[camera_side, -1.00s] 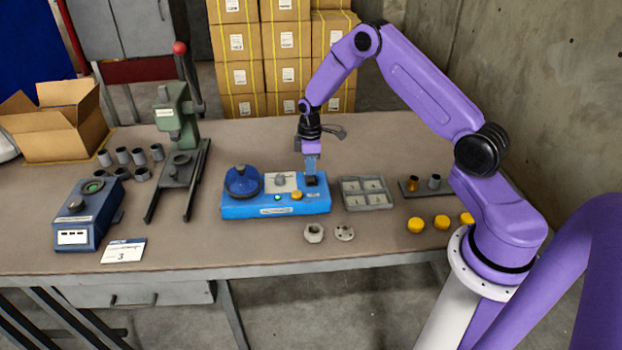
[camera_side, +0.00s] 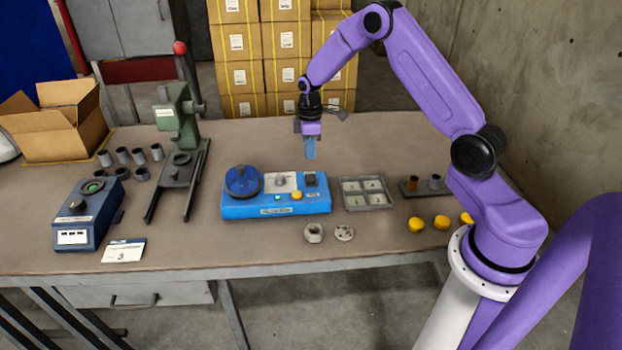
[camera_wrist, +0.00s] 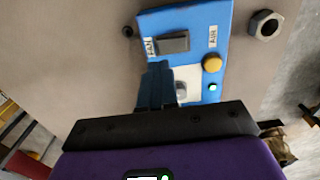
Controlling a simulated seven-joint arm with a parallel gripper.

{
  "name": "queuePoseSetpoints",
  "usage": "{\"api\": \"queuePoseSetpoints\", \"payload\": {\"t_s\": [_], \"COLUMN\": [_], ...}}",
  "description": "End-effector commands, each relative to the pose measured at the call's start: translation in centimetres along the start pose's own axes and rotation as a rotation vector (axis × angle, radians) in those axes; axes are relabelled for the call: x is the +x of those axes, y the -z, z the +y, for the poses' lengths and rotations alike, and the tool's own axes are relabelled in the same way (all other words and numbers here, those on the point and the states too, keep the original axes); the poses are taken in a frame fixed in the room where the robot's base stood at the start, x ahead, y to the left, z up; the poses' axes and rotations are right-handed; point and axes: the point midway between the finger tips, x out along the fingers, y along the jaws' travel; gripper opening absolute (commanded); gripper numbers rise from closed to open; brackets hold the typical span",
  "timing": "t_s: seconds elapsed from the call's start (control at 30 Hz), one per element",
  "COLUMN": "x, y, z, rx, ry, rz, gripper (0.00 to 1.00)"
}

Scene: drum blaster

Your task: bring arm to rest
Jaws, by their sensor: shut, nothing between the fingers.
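My gripper (camera_side: 310,149) points down in the side view, its blue fingers together and empty. It hangs in the air above and slightly behind the right end of the blue drum blaster machine (camera_side: 245,210). The machine has a dark blue domed drum (camera_side: 243,181) at its left end, and a dark switch (camera_side: 311,179) and a yellow button (camera_side: 296,195) towards the right. In the wrist view, the closed fingers (camera_wrist: 158,75) overlap the blue panel, near the dark rocker switch (camera_wrist: 174,42) and the yellow button (camera_wrist: 212,63). A small light beside the button glows green.
A grey divided tray (camera_side: 366,205) and several yellow caps (camera_side: 441,222) lie right of the machine. A hex nut (camera_side: 314,233) lies in front. A green press (camera_side: 178,130), a blue meter box (camera_side: 88,214) and an open carton (camera_side: 58,125) stand left. The table behind the machine is clear.

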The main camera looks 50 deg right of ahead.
Motion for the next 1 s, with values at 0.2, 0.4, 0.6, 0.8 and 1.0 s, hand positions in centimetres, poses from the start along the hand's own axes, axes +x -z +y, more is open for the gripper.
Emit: {"api": "queuePoseSetpoints", "payload": {"t_s": [0.2,0.4,0.6,0.8,1.0], "x": [-1.0,-5.4,-9.9,-13.2,-15.3], "y": [0.9,3.6,4.0,1.3,-3.8], "z": [-1.3,-8.4,-17.8,-26.4,-33.2], "rx": [-0.012,-0.064,-0.120,-0.177,-0.236], "ry": [-0.003,-0.008,-0.008,-0.006,-0.003], "rz": [0.003,0.009,0.015,0.021,0.026], "gripper": [0.00,0.00,0.00,0.00,0.00]}}
